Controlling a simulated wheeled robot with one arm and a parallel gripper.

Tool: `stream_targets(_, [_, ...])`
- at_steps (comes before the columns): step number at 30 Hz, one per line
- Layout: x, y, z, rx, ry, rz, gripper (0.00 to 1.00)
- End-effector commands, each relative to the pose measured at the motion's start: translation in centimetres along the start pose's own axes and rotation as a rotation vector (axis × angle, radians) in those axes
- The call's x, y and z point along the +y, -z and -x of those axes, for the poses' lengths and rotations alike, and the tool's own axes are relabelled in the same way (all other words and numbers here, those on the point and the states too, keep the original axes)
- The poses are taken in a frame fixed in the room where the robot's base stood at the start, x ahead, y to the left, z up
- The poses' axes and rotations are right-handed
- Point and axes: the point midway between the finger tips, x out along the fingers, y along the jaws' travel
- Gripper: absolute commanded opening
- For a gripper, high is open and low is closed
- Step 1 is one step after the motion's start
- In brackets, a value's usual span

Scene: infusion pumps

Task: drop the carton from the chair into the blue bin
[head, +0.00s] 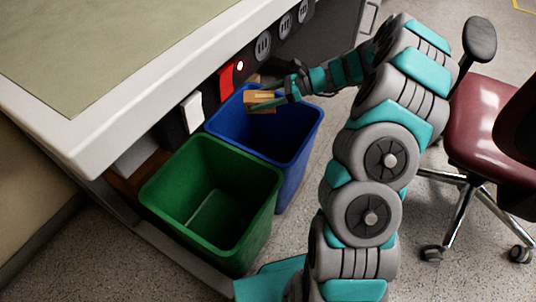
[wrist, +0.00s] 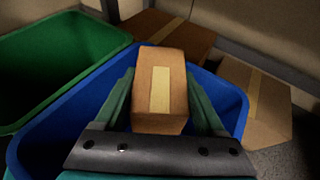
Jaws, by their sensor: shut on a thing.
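The carton (head: 260,101) is a small brown box with a pale tape strip. It shows large between the fingers in the wrist view (wrist: 160,90). My gripper (head: 272,98) is shut on the carton, and its teal fingers lie along both sides in the wrist view (wrist: 160,100). The blue bin (head: 296,155) stands below; the carton is over its opening, towards the back left part in the head view. In the wrist view the blue bin's wall (wrist: 65,105) surrounds the gripper. The bin's floor is mostly hidden. The red chair (head: 485,120) stands at the right, its seat partly cut off.
A green bin (head: 215,200) stands beside the blue bin, looking empty. A white-edged table (head: 90,150) overhangs at the left, with a panel of sockets at its side. Other brown cartons (wrist: 255,105) lie on the floor behind the bins.

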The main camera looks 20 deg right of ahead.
Motion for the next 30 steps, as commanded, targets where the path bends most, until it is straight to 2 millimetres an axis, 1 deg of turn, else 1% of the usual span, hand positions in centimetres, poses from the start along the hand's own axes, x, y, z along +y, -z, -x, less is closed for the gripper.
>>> stream_targets(1, [0.0,0.9,-0.4,0.000,0.000,-0.001,0.19])
stream_targets(10, [0.0,4.0,-1.7,0.001,0.000,-0.001,0.19])
stream_targets(14, [0.0,4.6,-1.9,0.000,0.001,-0.001,0.19])
stream_targets(22, [0.0,4.5,-1.9,0.000,0.001,-0.001,0.19])
stream_targets(23, [0.0,4.5,-1.9,0.000,0.001,-0.001,0.73])
stream_targets(30, [0.0,4.6,-1.9,0.000,0.001,-0.001,1.00])
